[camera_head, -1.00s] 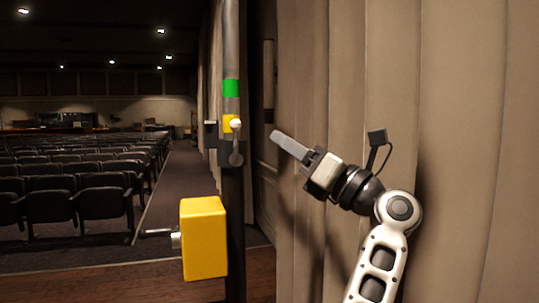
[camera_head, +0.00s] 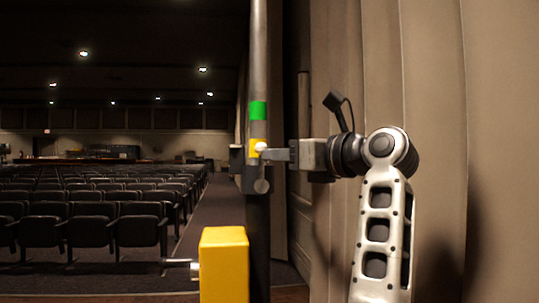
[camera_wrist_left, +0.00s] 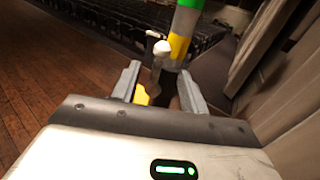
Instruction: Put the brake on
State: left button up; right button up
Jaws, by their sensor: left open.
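A brake lever with a white knob (camera_head: 261,147) sits on an upright metal pole (camera_head: 259,60) in the head view, with its grey lower end (camera_head: 262,186) below. In the left wrist view the white knob (camera_wrist_left: 162,47) stands just beyond the fingertips, with the lever's stem between the two fingers. My left gripper (camera_head: 271,154) is level with the knob, coming from the right, and its jaws are open around the stem (camera_wrist_left: 158,76). Whether a finger touches the lever I cannot tell. The pole has a green band (camera_head: 258,110) and a yellow band (camera_head: 254,157) near the knob. My right gripper is not in view.
A yellow box (camera_head: 224,265) with a crank handle (camera_head: 180,262) is on the pole's lower part. Pale curtains (camera_head: 435,90) hang close on the right. Rows of dark seats (camera_head: 90,222) fill the left, beyond a clear aisle.

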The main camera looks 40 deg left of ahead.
aim_at(261, 161)
pick_arm(q)
jog(key=shift+w+a, duration=0.15)
jog(key=shift+a, duration=1)
jog(key=shift+w+a, duration=0.1)
jog(key=shift+a, duration=1.05)
grip_shut()
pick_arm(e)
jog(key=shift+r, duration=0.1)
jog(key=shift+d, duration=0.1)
